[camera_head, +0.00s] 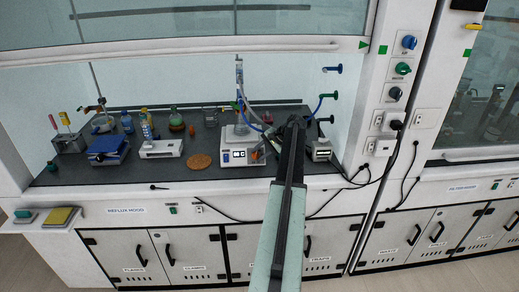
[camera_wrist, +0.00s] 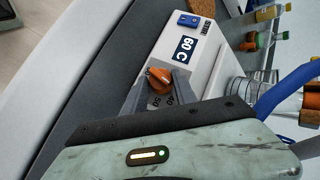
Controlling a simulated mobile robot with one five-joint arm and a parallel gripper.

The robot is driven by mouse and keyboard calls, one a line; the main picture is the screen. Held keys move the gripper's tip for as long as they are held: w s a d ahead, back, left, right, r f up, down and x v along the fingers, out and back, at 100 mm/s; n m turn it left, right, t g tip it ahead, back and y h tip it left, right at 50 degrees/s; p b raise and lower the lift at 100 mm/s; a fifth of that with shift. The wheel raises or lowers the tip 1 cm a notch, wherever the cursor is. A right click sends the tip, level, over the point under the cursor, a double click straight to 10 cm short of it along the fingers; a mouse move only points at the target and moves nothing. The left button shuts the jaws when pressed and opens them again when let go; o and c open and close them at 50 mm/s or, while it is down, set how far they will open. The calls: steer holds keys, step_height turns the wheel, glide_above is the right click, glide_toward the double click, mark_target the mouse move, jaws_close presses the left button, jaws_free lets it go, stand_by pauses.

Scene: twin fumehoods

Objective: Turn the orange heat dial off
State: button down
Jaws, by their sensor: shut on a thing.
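The orange heat dial (camera_wrist: 158,79) sits on the white front panel of the hotplate (camera_wrist: 205,62), with its pointer knob showing between my fingers. My gripper (camera_wrist: 159,86) is shut on the dial, one grey finger on each side of it. The panel's display (camera_wrist: 185,48) reads 60 C, and a blue switch (camera_wrist: 188,19) is beyond it. In the head view the hotplate (camera_head: 232,158) stands near the front edge of the hood bench under a glass column. There my arm partly hides the dial's side of it.
Blue hose (camera_wrist: 290,88) and glassware (camera_wrist: 258,84) are close to my gripper's right in the wrist view. In the head view a cork mat (camera_head: 199,161) and a white balance (camera_head: 161,149) lie to the left. The raised sash (camera_head: 170,45) hangs above.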

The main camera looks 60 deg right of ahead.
steer(key=shift+w+r+n+g+p, duration=0.1)
steer(key=shift+w+n+g+p, duration=0.05)
steer(key=shift+n+g+p, duration=0.5)
steer(key=shift+w+r+n+g+p, duration=0.1)
steer(key=shift+n+g+p, duration=0.45)
steer(key=shift+n, duration=0.1)
steer(key=shift+f, duration=0.1)
steer(key=c, duration=1.3)
jaws_free()
steer(key=p+v, duration=0.7)
steer(key=v, duration=0.1)
steer(key=shift+w, duration=0.15)
